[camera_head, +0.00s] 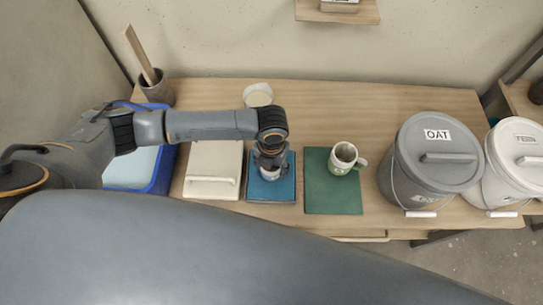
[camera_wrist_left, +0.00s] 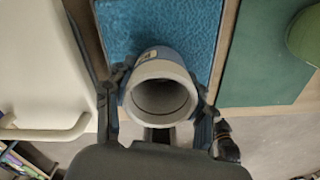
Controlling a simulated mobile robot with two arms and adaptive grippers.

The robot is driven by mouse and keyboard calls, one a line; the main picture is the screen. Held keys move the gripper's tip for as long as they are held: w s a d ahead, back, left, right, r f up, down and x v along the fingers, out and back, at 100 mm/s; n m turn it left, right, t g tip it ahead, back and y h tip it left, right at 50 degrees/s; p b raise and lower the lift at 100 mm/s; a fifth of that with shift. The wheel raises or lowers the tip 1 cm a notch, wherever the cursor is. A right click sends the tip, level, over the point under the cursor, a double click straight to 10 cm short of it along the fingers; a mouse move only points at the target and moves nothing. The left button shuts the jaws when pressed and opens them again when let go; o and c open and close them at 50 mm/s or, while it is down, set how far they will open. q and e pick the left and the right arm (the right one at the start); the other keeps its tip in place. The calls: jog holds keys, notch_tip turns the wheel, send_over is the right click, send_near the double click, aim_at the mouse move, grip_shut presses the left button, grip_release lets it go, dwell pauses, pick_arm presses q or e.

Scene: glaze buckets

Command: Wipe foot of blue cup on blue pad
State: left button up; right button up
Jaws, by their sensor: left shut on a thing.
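The blue cup shows from above in the left wrist view (camera_wrist_left: 160,90), with a pale rim and an empty-looking inside. My left gripper (camera_wrist_left: 160,108) is shut on the cup, one finger on each side. In the head view the gripper (camera_head: 271,160) points down over the blue pad (camera_head: 284,188), and a little of the cup (camera_head: 270,174) shows under it. The blue pad also fills the upper middle of the left wrist view (camera_wrist_left: 190,25). Whether the cup's foot touches the pad is hidden. My right gripper is out of view.
The grey OAT bucket (camera_head: 432,170) and white FERN bucket (camera_head: 510,165) stand at right. A bowl (camera_head: 258,94) sits behind.

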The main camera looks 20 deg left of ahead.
pick_arm(q)
jog(key=shift+s+d+r+p, duration=0.1)
jog(key=shift+s+d+p, duration=0.25)
jog(key=shift+s, duration=0.35)
jog(key=shift+s+d+p, duration=0.1)
jog(key=shift+s+p, duration=0.35)
jog(key=shift+s, duration=0.2)
jog(key=shift+s+d, duration=0.1)
jog(key=shift+s, duration=0.3)
notch_tip(320, 180, up, 7)
jog(key=p, duration=0.7)
jog(key=shift+p, duration=0.35)
